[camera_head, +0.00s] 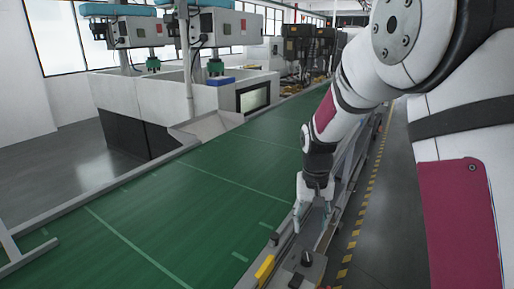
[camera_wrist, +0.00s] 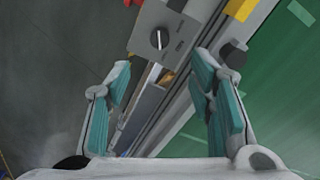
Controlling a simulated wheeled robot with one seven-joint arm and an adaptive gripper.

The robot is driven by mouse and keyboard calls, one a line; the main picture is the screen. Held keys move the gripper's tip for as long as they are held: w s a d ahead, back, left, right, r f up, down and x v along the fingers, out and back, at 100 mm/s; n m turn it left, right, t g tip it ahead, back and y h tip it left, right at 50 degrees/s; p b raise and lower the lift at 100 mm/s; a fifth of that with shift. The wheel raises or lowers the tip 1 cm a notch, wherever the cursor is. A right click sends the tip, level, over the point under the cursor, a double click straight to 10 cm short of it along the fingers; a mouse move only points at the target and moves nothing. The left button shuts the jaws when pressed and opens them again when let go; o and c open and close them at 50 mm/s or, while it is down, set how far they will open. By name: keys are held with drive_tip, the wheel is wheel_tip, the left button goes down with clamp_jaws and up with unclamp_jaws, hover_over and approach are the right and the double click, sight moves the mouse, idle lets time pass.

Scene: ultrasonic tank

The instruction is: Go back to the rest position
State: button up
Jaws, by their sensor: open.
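My gripper (camera_head: 314,212) hangs at the end of my arm over the right edge rail of the green conveyor, pointing down. In the wrist view its two teal-padded fingers (camera_wrist: 160,100) are spread apart with nothing between them. Below and beyond the fingers is a grey control box with a dark knob (camera_wrist: 159,39), which also shows in the head view (camera_head: 306,258). My gripper appears apart from the box and the rail.
The green conveyor belt (camera_head: 190,205) runs from the lower left into the distance. White machines with a tank housing (camera_head: 170,105) stand behind it. A yellow block (camera_head: 264,270) sits on the rail. Grey floor with yellow-striped marking (camera_head: 358,215) lies to the right.

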drive_tip(key=s+r+n+t, duration=0.1)
drive_tip(key=s+r+t, duration=0.2)
drive_tip(key=s+r, duration=1.05)
drive_tip(key=s+d+r+n+t, duration=0.1)
drive_tip(key=s+r, duration=0.3)
drive_tip(key=s, duration=0.9)
drive_tip(key=shift+r+t, duration=0.2)
drive_tip(key=shift+t, duration=0.3)
